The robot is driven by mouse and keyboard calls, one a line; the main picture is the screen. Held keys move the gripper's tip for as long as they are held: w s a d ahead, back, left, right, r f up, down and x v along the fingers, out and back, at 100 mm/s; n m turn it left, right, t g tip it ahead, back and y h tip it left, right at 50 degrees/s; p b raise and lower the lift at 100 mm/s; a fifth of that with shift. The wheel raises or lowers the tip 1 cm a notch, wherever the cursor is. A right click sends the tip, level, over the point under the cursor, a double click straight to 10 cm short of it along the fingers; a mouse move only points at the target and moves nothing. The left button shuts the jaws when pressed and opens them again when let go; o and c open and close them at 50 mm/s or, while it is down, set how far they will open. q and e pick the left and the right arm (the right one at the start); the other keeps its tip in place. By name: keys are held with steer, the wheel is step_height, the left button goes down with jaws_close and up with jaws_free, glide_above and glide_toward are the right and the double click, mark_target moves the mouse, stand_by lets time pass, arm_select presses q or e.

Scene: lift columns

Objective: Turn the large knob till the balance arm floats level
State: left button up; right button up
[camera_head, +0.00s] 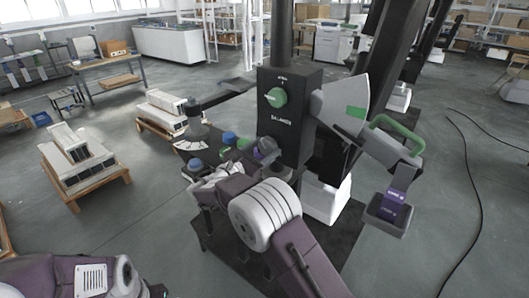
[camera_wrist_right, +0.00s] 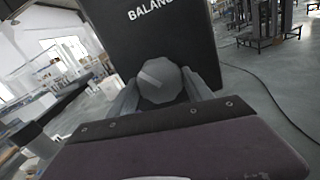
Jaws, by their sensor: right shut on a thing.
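A black balancer box (camera_head: 290,140) stands upright on a column in the head view. A large grey knob (camera_wrist_right: 160,82) sits on its front, below the lettering, with a pale mark on its face. My right gripper (camera_wrist_right: 163,92) is shut around this knob; in the head view the knob (camera_head: 265,147) is partly hidden by my arm. A green dial with a white pointer (camera_head: 276,97) is higher on the box. The dark balance arm (camera_head: 225,93) reaches out left of the box; I cannot tell whether it is level.
A pale fan-shaped plate with a green patch (camera_head: 355,112) is right of the box. A green handle (camera_head: 397,133) and a grey tray (camera_head: 388,215) holding a purple block (camera_head: 396,205) are farther right. Pallets of boxes (camera_head: 78,160) stand left. A cable (camera_head: 478,190) lies right.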

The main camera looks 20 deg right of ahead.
steer(key=m+b, duration=1.3)
steer(key=b, duration=0.1)
steer(key=shift+f+m, duration=0.3)
steer(key=m+b, duration=0.3)
steer(key=shift+r+m+b, duration=0.2)
steer(key=shift+m+b, duration=0.8)
steer(key=shift+m, duration=0.9)
steer(key=o, duration=1.4)
steer(key=shift+c, duration=0.2)
steer(key=v, duration=0.9)
steer(key=shift+p, duration=0.3)
